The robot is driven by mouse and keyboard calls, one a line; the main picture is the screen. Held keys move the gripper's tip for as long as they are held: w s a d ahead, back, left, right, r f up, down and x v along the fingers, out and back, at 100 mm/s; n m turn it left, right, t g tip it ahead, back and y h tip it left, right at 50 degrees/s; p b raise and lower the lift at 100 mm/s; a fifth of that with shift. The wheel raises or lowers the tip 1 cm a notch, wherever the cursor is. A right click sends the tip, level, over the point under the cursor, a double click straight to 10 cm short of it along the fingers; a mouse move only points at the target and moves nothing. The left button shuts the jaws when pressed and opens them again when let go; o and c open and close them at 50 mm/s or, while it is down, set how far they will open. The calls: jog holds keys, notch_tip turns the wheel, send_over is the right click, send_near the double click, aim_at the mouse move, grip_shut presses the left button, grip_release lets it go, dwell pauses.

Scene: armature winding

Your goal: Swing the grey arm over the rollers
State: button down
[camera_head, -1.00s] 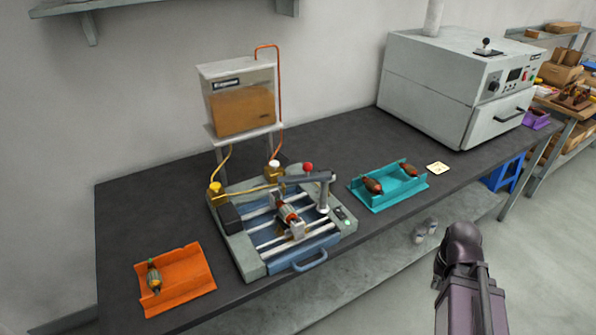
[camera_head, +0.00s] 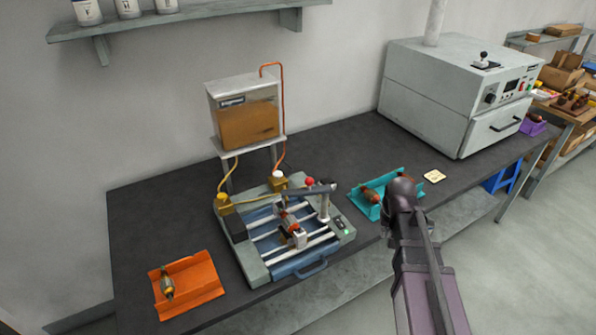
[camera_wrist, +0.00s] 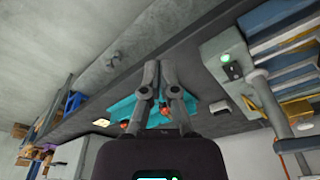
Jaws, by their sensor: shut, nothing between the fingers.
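The winding machine (camera_head: 254,272) stands on the dark bench with pale rollers (camera_head: 270,235) across its blue bed. A red and dark armature (camera_head: 290,226) lies on the rollers. The grey arm (camera_head: 315,190) is a bar on an upright post at the machine's right side. It reaches left above the far part of the rollers, with a red knob near it. In the wrist view the machine's edge (camera_wrist: 228,62) shows at the right. My gripper (camera_wrist: 159,68) is shut and empty, apart from the grey arm; in the head view my own arm hides its fingers.
A teal tray (camera_head: 361,206) with reddish-brown armatures lies right of the machine, partly behind my arm. An orange tray (camera_head: 195,292) with one armature lies at the left. A tank (camera_head: 247,115) stands behind the machine, and a grey oven (camera_head: 432,100) at the back right.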

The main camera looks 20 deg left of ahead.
jog(key=w+a+r+n+p, duration=0.1)
jog(key=a+r+p, duration=0.3)
jog(key=a, duration=0.6)
jog(key=w+a+r+n+t+y+p, duration=0.1)
jog(key=w+a+r+p, duration=0.2)
jog(key=a+r, duration=0.3)
jog(key=w+a+r+n+p, duration=0.1)
jog(key=a+r+p, duration=0.4)
jog(key=a, duration=0.9)
jog(key=shift+w+a+n+t+y+p, duration=0.3)
jog(key=shift+w+a+t+p, duration=0.1)
jog(key=shift+w, duration=0.15)
jog(key=b+x, duration=1)
jog(key=shift+s+d+r+p, duration=0.1)
jog(key=shift+s+d, duration=0.2)
jog(key=shift+s, duration=0.25)
jog(key=shift+s+d+p, duration=0.1)
jog(key=shift+s+d, duration=0.25)
jog(key=shift+s, duration=0.2)
jog(key=shift+s+d+r+p, duration=0.1)
jog(key=shift+s+d, duration=0.2)
jog(key=shift+s, duration=0.25)
